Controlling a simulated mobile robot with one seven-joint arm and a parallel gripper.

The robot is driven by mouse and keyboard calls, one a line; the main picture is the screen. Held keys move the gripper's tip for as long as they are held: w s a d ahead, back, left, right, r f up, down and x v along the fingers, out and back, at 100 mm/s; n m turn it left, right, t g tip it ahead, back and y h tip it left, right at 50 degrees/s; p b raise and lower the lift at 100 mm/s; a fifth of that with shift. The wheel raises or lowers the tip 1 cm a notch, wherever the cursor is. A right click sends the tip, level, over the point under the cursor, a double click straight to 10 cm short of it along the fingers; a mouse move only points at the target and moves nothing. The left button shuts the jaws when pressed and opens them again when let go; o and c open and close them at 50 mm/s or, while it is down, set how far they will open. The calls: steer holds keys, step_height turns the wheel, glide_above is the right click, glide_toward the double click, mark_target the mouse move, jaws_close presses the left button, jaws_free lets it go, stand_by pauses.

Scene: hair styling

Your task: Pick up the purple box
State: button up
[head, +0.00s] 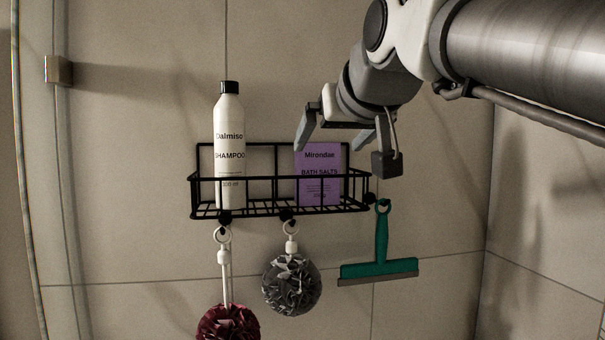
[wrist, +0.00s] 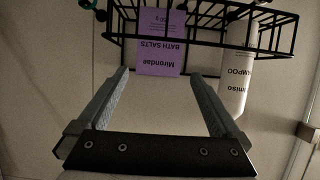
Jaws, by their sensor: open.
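The purple box (head: 318,176), labelled "Mirondae BATH SALTS", stands upright in the right part of a black wire shelf (head: 208,213) on the wall. The shelf's front rails cross its lower part. My gripper (head: 337,148) is open and empty, just above and in front of the box in the head view, overlapping its upper area. In the wrist view the picture is upside down. There the purple box (wrist: 162,45) shows beyond and between the tips of my open fingers (wrist: 162,75). No contact is visible.
A white shampoo bottle (head: 230,145) with a black cap stands in the shelf's left part. A red pouf (head: 228,325), a grey pouf (head: 291,285) and a green squeegee (head: 380,262) hang below. Bare shelf space lies between bottle and box.

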mark_target(313, 168)
steer(key=x, duration=1.3)
steer(key=shift+w+f+p, duration=0.1)
steer(key=shift+f+p, duration=0.2)
steer(key=shift+p, duration=0.1)
steer(key=c, duration=1.1)
steer(key=shift+c, duration=0.9)
steer(key=shift+r, duration=0.1)
